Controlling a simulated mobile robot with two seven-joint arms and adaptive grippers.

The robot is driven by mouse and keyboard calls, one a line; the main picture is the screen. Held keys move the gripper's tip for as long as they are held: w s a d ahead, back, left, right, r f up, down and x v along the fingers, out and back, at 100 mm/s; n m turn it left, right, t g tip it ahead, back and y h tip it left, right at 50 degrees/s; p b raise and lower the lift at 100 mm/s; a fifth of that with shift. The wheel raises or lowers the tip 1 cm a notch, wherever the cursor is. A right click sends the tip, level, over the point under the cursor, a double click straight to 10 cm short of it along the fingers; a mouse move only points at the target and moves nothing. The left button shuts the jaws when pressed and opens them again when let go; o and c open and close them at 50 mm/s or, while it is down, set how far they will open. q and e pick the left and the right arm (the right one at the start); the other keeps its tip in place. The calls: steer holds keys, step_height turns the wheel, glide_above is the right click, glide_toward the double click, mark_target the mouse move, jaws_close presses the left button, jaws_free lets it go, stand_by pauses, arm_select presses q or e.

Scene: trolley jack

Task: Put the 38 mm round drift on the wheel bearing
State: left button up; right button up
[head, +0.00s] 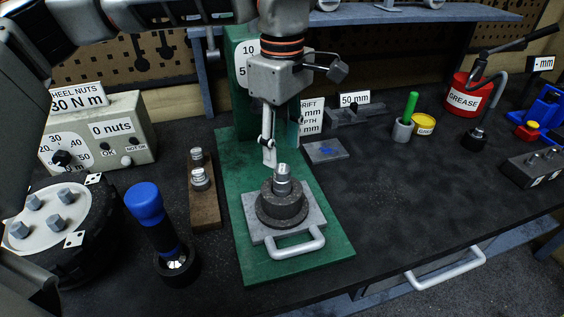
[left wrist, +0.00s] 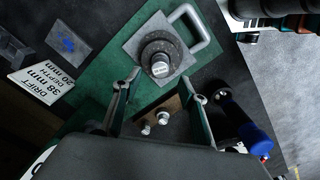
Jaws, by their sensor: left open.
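A steel round drift (head: 283,178) stands upright on the middle of the dark ring-shaped wheel bearing (head: 281,205). Its top bears a white mark (left wrist: 160,69) that I cannot read. The bearing, also in the left wrist view (left wrist: 171,45), sits on a grey plate with a handle (head: 315,222) on the green press base. My left gripper (head: 271,155) is just above and behind the drift, apart from it. In the left wrist view its fingers (left wrist: 165,87) are spread and empty. Part of what looks like my right gripper (left wrist: 262,10) shows at the top right corner, fingers hidden.
A wooden rack (head: 204,209) with two more steel drifts stands left of the press. A blue-topped tool (head: 152,215) stands nearer, beside the wheel hub (head: 45,225). A drift sign (head: 311,117) and grey blocks lie behind right.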

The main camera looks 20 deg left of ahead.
mark_target(282, 169)
arm_select(q)
steer(key=shift+r, duration=2.8)
steer(key=shift+s, duration=0.15)
